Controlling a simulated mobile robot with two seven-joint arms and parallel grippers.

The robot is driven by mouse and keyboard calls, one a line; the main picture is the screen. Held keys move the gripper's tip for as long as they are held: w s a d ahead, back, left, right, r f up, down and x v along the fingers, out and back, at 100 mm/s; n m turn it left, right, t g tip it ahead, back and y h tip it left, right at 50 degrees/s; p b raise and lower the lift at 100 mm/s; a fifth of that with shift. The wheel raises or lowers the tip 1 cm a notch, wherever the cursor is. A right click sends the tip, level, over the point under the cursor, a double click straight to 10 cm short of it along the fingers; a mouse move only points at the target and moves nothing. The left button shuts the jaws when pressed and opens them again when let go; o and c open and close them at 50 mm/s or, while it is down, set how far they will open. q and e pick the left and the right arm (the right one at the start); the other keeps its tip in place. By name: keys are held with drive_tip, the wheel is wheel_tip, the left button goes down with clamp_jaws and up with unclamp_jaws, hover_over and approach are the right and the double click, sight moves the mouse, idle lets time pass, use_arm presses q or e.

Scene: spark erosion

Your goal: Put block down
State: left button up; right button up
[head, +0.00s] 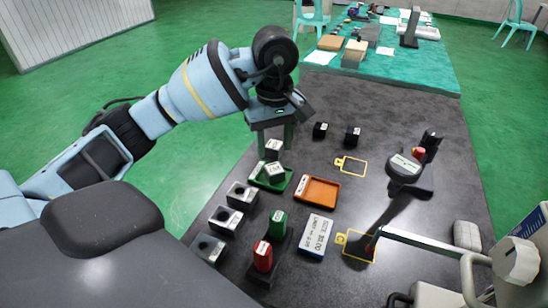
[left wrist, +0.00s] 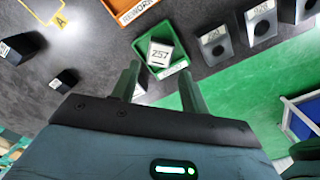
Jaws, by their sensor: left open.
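My left gripper (head: 275,144) comes in from the left over the green tray (head: 258,182), pointing down. In the left wrist view its two fingers (left wrist: 159,75) are apart, so it is open. A pale metal block marked 257 (left wrist: 160,52) appears just beyond and between the fingertips, over the green tray (left wrist: 147,31). I cannot tell whether the two touch or are stacked. My right gripper is not in view.
An orange REWORK tray (head: 318,191) lies right of the green tray. Several grey blocks with round holes (head: 242,195) stand at the near left. A dial gauge stand (head: 405,168) is at right; two black blocks (head: 320,130) (head: 352,137) stand behind.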

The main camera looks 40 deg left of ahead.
sight(274, 169)
use_arm(q)
wheel_tip(274, 169, up, 5)
drive_tip(key=shift+r+p, duration=0.1)
drive_tip(key=shift+p, duration=0.25)
drive_tip(key=shift+s, duration=0.1)
idle(0.4)
